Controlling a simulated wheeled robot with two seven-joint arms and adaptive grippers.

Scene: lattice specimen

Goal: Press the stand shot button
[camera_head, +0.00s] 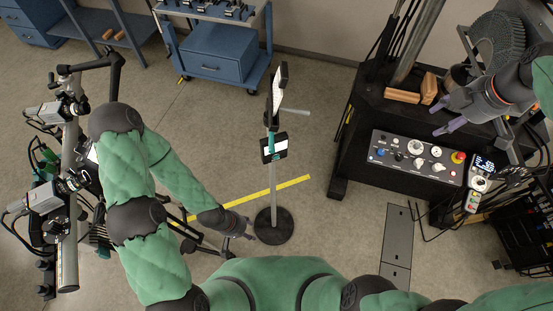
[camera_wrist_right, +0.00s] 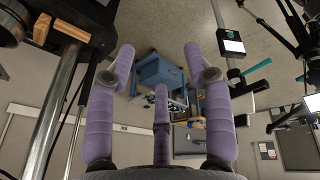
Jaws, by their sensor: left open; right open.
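A slim stand (camera_head: 273,190) rises from a round black base (camera_head: 273,226) in the middle of the head view. It carries a small dark device with a white screen (camera_head: 281,145) and a teal side, and a tilted white-faced panel (camera_head: 278,92) above. The device also shows in the right wrist view (camera_wrist_right: 231,46). No shot button can be made out. My left gripper (camera_head: 250,228) is open and appears just left of the base; its height is unclear. My right gripper (camera_head: 437,117) is open and empty, its purple fingers spread in the right wrist view (camera_wrist_right: 160,58).
A control panel (camera_head: 416,158) with knobs and a red button lies on the black machine below my right gripper. A handheld pendant (camera_head: 478,182) hangs at its right. A blue cart (camera_head: 215,55) stands behind. Camera gear (camera_head: 45,200) is at left. Floor around the stand is mostly clear.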

